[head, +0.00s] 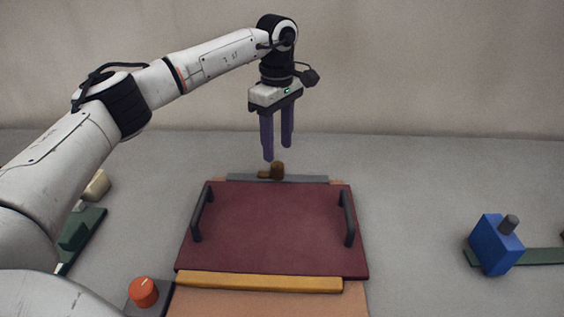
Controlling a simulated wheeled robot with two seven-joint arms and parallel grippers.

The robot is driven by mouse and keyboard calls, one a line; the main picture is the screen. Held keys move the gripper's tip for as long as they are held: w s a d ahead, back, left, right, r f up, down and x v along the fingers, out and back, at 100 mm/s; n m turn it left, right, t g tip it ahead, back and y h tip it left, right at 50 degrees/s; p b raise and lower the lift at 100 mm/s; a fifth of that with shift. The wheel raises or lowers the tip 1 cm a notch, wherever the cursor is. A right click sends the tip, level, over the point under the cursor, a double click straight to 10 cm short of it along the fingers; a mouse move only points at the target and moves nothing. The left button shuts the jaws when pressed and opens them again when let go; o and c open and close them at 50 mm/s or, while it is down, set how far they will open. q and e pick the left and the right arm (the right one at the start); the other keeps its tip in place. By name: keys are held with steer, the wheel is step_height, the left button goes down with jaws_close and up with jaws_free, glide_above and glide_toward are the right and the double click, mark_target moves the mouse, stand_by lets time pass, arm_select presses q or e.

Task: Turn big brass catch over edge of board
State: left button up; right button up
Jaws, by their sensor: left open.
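The brass catch (277,170) sits at the far edge of the dark red board (270,230), by a grey strip (305,179). A small arm of the catch points left, and the catch looks clear of the red surface. The board lies flat and has a dark handle at its left (203,211) and another at its right (347,217). My left gripper (277,149) points down just above the catch, with its purple fingers open and empty. I cannot tell whether a fingertip touches the catch. My right gripper is out of view.
A yellow bar (258,283) lies along the board's near edge, above a tan surface (270,303). An orange knob (143,291) stands at the near left. A blue block (495,244) with a grey peg stands at the right. Grey table is clear between board and block.

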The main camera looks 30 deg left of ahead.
mark_target(278, 165)
arm_select(q)
step_height(278, 165, down, 7)
steer(key=c, duration=1)
